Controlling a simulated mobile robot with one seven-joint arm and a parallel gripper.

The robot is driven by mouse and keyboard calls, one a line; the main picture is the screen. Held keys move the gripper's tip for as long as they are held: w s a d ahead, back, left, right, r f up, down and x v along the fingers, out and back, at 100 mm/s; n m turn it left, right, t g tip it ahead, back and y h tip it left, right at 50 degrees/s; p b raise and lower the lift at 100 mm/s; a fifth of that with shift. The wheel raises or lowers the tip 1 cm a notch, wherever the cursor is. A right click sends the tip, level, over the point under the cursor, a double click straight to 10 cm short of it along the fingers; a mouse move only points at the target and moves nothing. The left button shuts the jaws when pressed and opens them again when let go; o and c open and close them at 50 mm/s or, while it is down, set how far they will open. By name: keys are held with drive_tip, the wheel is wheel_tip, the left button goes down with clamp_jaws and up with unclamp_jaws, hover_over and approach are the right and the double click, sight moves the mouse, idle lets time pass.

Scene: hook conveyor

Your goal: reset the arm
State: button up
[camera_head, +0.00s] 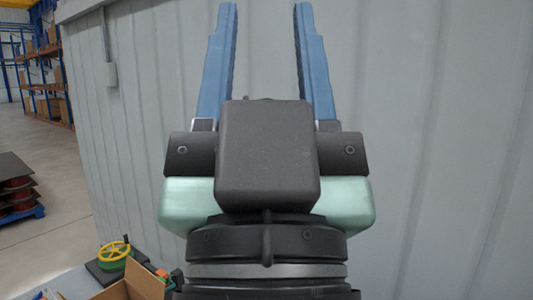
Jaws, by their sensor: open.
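My gripper (266,20) fills the middle of the view and points upward in the picture. Its two blue fingers stand wide apart, with nothing between them but the grey wall behind. The dark grey block and pale green body of the gripper sit below the fingers. My wrist, dark with a silver ring, shows at the bottom edge. The gripper touches nothing that I can see.
A grey ribbed wall (440,130) stands behind my gripper. At the lower left, an open cardboard box (133,284) and a yellow handwheel (114,256) sit on a surface. Shelving (42,65) and a stacked blue pallet (22,214) are farther left, with open floor (55,160) between.

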wheel_tip(320, 180, down, 15)
drive_tip(key=b, duration=1.2)
drive_tip(key=shift+r+b, duration=0.2)
drive_tip(key=shift+b, duration=0.2)
drive_tip(key=shift+d, duration=0.2)
